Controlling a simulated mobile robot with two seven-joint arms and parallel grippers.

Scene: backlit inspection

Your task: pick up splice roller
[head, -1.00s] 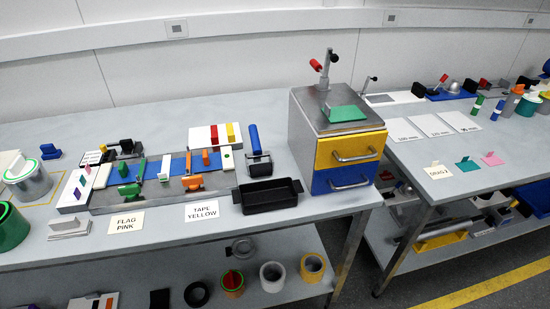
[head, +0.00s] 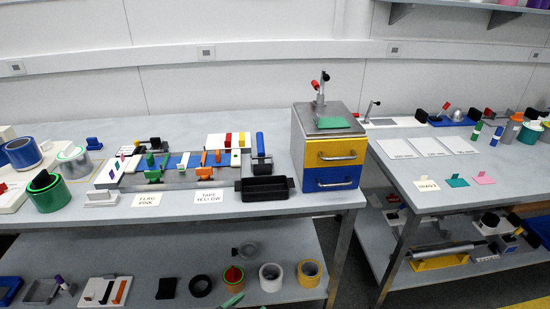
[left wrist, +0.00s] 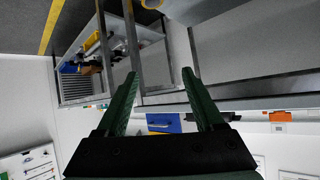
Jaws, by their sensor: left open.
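The splice roller, which I take to be the tool with an upright blue handle and black base (head: 260,148), stands on the left workbench. It is just left of the yellow and blue drawer unit and behind a black tray. My left gripper (left wrist: 160,76) is open and empty in the left wrist view, with two dark green fingers apart. The roller cannot be made out there. In the head view a small green tip shows at the bottom edge; I cannot tell whether it is my gripper. My right gripper is in no view.
The black tray (head: 265,189) sits in front of the roller. The drawer unit (head: 331,160) stands close on its right, and a splicing fixture (head: 180,170) with colored clamps on its left. A lower shelf (head: 140,262) holds several tape rolls.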

